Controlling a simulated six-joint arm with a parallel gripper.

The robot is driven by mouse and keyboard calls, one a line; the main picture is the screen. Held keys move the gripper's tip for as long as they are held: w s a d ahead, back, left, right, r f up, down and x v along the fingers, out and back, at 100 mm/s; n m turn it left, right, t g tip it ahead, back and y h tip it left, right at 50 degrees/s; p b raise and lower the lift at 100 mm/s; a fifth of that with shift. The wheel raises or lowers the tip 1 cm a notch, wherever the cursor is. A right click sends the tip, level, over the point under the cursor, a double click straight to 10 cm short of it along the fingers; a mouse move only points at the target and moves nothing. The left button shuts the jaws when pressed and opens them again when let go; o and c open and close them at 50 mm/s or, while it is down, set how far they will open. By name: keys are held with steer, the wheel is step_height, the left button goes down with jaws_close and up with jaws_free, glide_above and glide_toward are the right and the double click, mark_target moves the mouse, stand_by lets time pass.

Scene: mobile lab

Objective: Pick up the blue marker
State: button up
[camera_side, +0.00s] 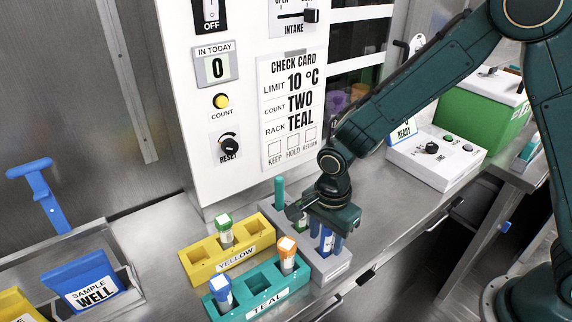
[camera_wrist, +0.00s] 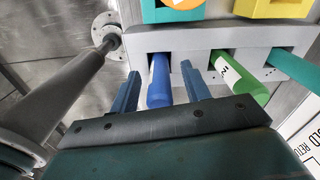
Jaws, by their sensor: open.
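The blue marker (camera_side: 326,240) stands in a grey rack (camera_side: 333,271), and it also shows in the wrist view (camera_wrist: 158,82). My gripper (camera_wrist: 160,72) is open, with one finger on each side of the blue marker. A gap shows between the marker and each finger in the wrist view. In the side view my gripper (camera_side: 327,243) is over the rack, pointing down, and hides part of it. The marker's lower end is hidden inside the rack.
A green marker (camera_wrist: 240,78) and a teal marker (camera_wrist: 292,67) stand in the same rack. The teal rack (camera_side: 262,293) and yellow rack (camera_side: 203,262) hold capped tubes close by. A white panel (camera_side: 240,130) rises behind.

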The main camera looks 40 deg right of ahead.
steer(key=shift+f, duration=0.65)
jaws_close()
steer(key=shift+r, duration=0.15)
step_height(320, 180, up, 20)
stand_by(0.9)
stand_by(0.4)
